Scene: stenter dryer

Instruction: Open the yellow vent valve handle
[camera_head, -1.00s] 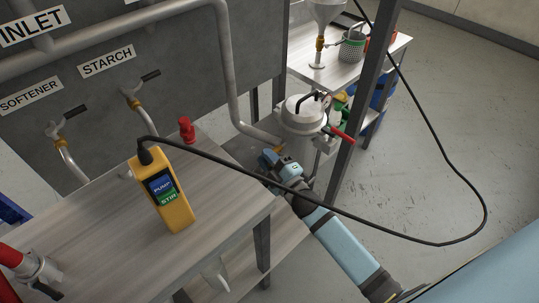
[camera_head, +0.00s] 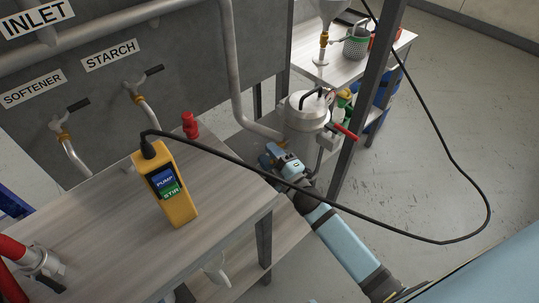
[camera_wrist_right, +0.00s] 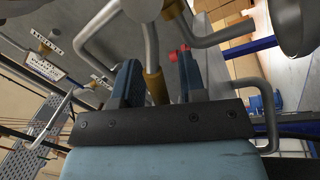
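I cannot clearly make out the yellow vent valve handle. A grey metal pot (camera_head: 306,110) with a lid and a red-gripped lever (camera_head: 344,131) stands on the floor beyond the table. My right gripper (camera_head: 272,152) is low beside the pot, on its near side. In the right wrist view its two dark fingers (camera_wrist_right: 157,84) are apart. A yellow-brass pipe fitting (camera_wrist_right: 155,88) shows in the gap between them; I cannot tell whether it lies between the fingers or behind them. A small red part shows beside the right-hand finger. My left gripper is not in view.
A wooden table (camera_head: 110,221) holds a yellow pump pendant (camera_head: 164,186) and a red fitting (camera_head: 190,126). The pendant's black cable (camera_head: 400,238) loops over my right arm. A dark post (camera_head: 357,125) stands right of the pot. The floor at right is clear.

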